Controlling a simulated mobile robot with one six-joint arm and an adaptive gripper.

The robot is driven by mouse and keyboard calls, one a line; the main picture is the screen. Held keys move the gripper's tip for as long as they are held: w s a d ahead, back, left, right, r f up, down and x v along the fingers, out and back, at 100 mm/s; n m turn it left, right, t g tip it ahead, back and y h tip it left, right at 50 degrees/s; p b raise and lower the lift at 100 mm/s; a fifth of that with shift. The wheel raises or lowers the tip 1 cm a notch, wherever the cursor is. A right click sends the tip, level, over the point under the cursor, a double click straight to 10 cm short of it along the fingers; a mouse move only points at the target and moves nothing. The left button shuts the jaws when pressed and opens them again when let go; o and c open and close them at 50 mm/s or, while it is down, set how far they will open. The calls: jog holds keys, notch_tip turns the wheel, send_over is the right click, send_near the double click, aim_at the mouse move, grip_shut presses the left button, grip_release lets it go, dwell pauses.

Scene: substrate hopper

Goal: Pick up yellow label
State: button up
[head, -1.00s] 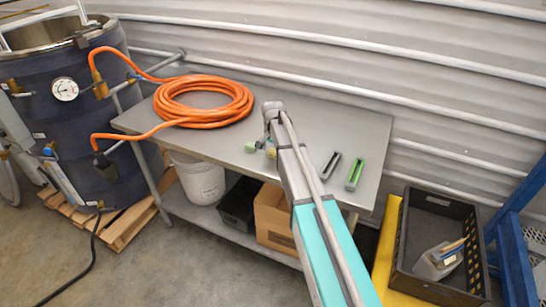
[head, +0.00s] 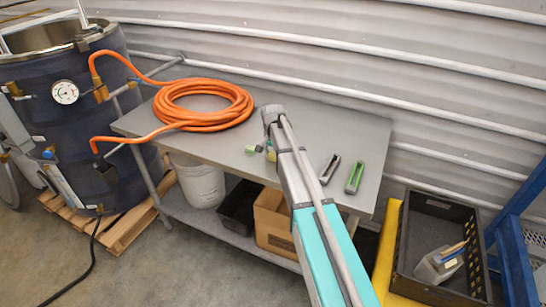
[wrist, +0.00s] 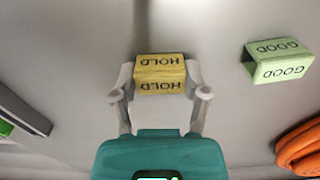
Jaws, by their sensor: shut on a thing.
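The yellow label (wrist: 160,86) is a small folded piece marked HOLD, seen in the middle of the wrist view. My gripper (wrist: 160,72) has one finger against each side of it and is shut on it. In the head view, a bit of the yellow label (head: 271,154) shows at the left of my arm, low at the grey table (head: 325,120). My arm hides most of the gripper there. I cannot tell whether the label still touches the table top.
A green label (wrist: 278,62) marked GOOD lies beside the yellow one. An orange hose coil (head: 205,103) lies at the table's back left. A dark grey holder (head: 329,168) and a green-edged holder (head: 355,177) lie right of my arm. A black crate (head: 408,250) stands at the right.

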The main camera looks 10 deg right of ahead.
jog(key=shift+r, duration=0.15)
dwell(0.3)
notch_tip(320, 180, up, 3)
jog(key=p, duration=0.3)
jog(key=s+d+r+p, duration=0.2)
jog(key=s+r+p, duration=0.3)
jog(key=s, duration=0.1)
jog(key=s+d+r+p, duration=0.2)
jog(key=s+r+p, duration=0.2)
jog(key=s, duration=0.3)
jog(key=shift+s+d+r+p, duration=0.15)
jog(key=shift+d+r+p, duration=0.15)
jog(key=shift+p, duration=0.2)
notch_tip(320, 180, down, 2)
jog(key=shift+f+b, duration=0.2)
jog(key=shift+b, duration=1)
jog(key=shift+a, duration=0.1)
